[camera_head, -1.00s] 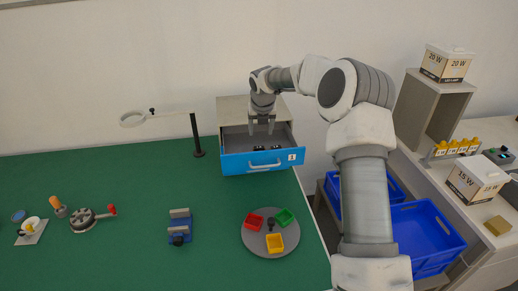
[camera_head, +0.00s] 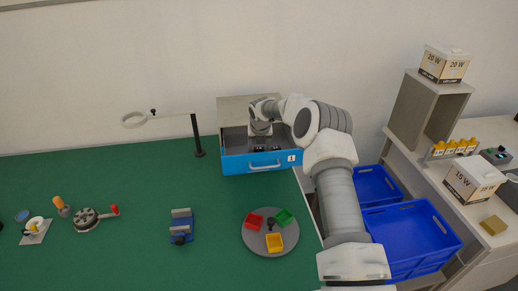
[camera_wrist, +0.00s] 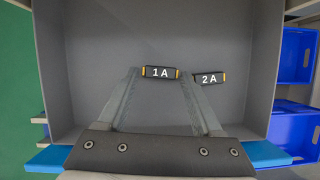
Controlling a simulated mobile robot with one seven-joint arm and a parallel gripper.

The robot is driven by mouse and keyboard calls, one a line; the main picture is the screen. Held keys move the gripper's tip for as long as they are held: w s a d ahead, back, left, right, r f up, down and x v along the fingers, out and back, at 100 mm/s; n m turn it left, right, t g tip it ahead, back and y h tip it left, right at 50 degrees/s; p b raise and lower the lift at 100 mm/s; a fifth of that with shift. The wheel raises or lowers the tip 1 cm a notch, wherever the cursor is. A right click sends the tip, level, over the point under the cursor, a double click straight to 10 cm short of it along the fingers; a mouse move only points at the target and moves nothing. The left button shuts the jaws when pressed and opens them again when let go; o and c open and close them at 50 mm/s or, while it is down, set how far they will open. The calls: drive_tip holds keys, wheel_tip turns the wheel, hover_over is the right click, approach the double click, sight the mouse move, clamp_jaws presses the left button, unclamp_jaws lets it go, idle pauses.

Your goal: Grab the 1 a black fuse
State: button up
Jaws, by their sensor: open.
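The 1 A black fuse (camera_wrist: 160,72) lies on the grey drawer floor in the wrist view, with orange end caps and a white label. The 2 A fuse (camera_wrist: 210,78) lies just to its right, slightly tilted. My gripper (camera_wrist: 158,78) is open, its two fingers pointing down into the drawer. The 1 A fuse shows between the fingertips; I cannot tell whether they touch it. In the head view, the open drawer (camera_head: 237,164) has a blue front, and the fuses show as small dark shapes just behind it.
A magnifier stand (camera_head: 197,140) is left of the drawer. A round grey tray (camera_head: 254,245) with coloured bins stands in front of it on the green table. Blue crates (camera_head: 420,235) are at the right.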

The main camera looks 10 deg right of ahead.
drive_tip(key=shift+w+f, duration=0.1)
drive_tip(key=shift+f, duration=0.15)
drive_tip(key=c, duration=1)
